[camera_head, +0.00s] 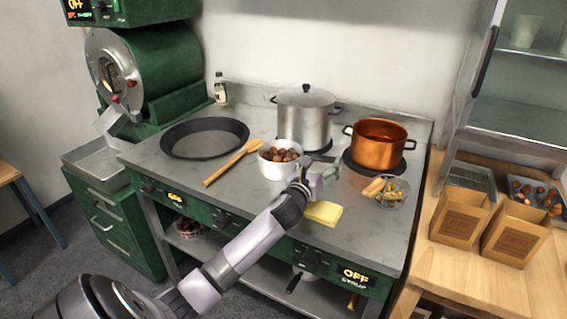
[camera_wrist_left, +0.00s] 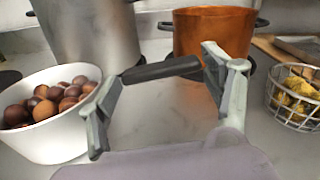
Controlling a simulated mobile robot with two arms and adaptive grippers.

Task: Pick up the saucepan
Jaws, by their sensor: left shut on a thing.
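My left gripper (camera_head: 313,177) is over the counter, between the white bowl of chestnuts (camera_head: 276,170) and the wire basket (camera_head: 385,196). In the left wrist view its fingers (camera_wrist_left: 165,78) are spread, with a dark handle-like bar (camera_wrist_left: 160,69) across between them. I cannot tell what body this bar belongs to. A copper pot (camera_head: 376,152) with two dark side handles stands on the back right burner, beyond the gripper. A lidded steel pot (camera_head: 303,122) stands left of it. My right gripper is out of view.
A dark frying pan (camera_head: 205,138) and a wooden utensil (camera_head: 232,164) lie on the left of the counter (camera_head: 165,172). A yellow cloth (camera_head: 323,212) lies near the front edge. Two brown boxes (camera_head: 515,235) stand on the wooden table (camera_head: 450,268) at right.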

